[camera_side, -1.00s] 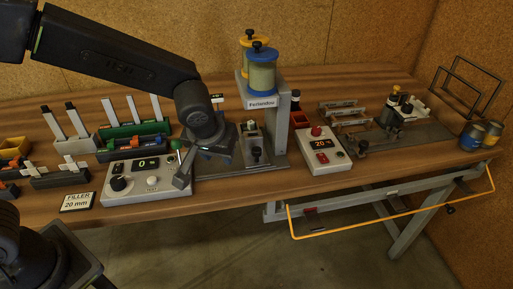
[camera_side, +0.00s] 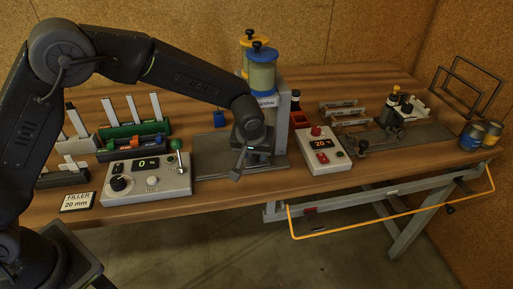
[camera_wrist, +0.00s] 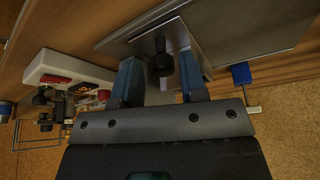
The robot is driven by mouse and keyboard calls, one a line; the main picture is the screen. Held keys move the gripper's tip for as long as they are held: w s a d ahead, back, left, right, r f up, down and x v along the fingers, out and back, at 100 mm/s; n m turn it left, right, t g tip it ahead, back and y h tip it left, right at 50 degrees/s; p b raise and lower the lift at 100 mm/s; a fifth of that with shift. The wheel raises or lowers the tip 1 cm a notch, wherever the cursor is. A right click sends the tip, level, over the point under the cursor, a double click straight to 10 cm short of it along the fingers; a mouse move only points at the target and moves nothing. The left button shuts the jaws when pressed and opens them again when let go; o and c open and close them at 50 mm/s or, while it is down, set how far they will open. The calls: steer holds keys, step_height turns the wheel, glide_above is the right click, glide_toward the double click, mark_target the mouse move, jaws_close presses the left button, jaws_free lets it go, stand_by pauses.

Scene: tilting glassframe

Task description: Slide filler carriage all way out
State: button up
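The filler (camera_side: 263,75) stands mid-table, a grey column with yellow- and blue-topped cylinders. Its grey base plate (camera_side: 210,163) lies in front. In the wrist view a black knob (camera_wrist: 162,62) stands on a bright metal plate (camera_wrist: 182,38), which looks like the carriage. My gripper (camera_wrist: 161,82) has its blue fingers apart on either side of the knob, with a gap visible on the left; contact on the right is unclear. In the side view my gripper (camera_side: 256,155) is low over the base plate and hides the carriage and knob.
A control box (camera_side: 148,184) with a dial and lever stands left of the base plate. A box with a red button and display (camera_side: 322,150) stands close on the right. A small blue block (camera_side: 220,119) sits behind. Racks and a FILLER 20 mm sign (camera_side: 77,202) are further left.

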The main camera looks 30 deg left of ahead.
steer(key=shift+w+a+f, duration=0.1)
steer(key=shift+w+a, duration=0.1)
steer(key=shift+w, duration=0.3)
steer(key=shift+w+a, duration=0.2)
steer(key=shift+w, duration=0.3)
steer(key=shift+w+f, duration=0.1)
steer(key=shift+f, duration=0.35)
jaws_close()
